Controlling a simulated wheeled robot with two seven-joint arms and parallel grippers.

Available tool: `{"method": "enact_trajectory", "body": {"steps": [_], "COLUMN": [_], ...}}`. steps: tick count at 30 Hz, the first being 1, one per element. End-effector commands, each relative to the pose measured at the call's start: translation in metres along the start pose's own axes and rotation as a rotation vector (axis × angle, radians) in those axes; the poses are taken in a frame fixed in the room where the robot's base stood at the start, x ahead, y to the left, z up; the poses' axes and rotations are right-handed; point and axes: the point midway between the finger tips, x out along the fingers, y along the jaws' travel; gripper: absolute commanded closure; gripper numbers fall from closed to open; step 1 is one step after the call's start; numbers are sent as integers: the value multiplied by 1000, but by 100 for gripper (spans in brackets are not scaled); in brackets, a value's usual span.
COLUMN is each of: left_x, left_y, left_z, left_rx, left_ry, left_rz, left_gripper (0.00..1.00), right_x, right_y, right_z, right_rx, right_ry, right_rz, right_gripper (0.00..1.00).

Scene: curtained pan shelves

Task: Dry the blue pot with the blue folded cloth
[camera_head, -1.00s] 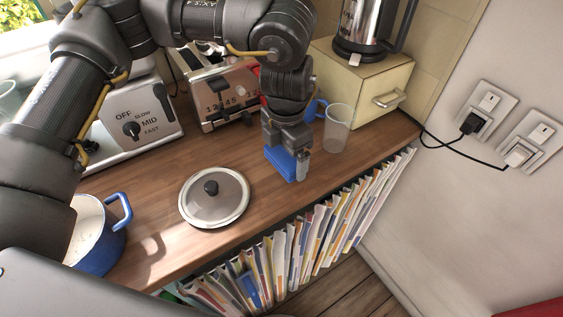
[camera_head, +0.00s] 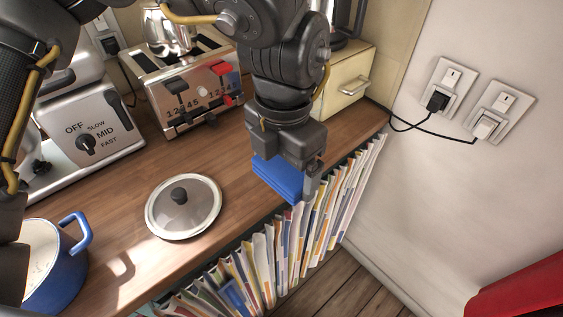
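The blue folded cloth (camera_head: 275,178) is at the fingers of my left gripper (camera_head: 300,188), above the counter's front edge. The gripper points down, and one finger shows in front of the cloth, so it appears shut on it. The blue pot (camera_head: 57,268) stands at the lower left of the counter, with a pale inside and a blue handle; my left arm hides its left part. A round lid (camera_head: 198,214) with a black knob lies flat on the counter between pot and cloth. My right gripper is out of view.
A toaster (camera_head: 196,92) and a mixer base with a dial (camera_head: 92,138) stand at the back. A cream drawer box (camera_head: 347,92) is at the back right. A pleated patterned curtain (camera_head: 262,262) hangs below the counter edge. Bare wood (camera_head: 131,201) lies around the lid.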

Motion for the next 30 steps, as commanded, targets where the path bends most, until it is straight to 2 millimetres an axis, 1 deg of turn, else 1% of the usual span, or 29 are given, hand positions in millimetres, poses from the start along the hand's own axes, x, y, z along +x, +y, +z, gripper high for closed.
{"method": "enact_trajectory", "body": {"steps": [1,4,5,12,17,20,23,26,27,29,30], "left_x": [0,0,0,0,0,0,1,1,1,2,2], "left_y": [0,0,0,0,4,14,31,53,62,76,85], "left_z": [0,0,0,0,0,-1,-2,-6,-8,-11,-13], "left_rx": [0,0,0,0,-47,-192,-450,-791,-938,-1159,-1306], "left_ry": [0,0,0,0,-1,-1,-3,-9,-11,-15,-17], "left_rz": [0,0,0,-1,1,7,14,20,23,26,26], "left_gripper": [15,28,13,45,46,46,46,46,46,46,46], "right_x": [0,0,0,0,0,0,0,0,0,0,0], "right_y": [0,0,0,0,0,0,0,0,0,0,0], "right_z": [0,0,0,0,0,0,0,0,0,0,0], "right_rx": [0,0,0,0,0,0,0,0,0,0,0], "right_ry": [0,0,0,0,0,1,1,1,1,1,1], "right_rz": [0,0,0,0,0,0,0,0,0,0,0], "right_gripper": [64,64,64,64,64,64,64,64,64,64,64]}}
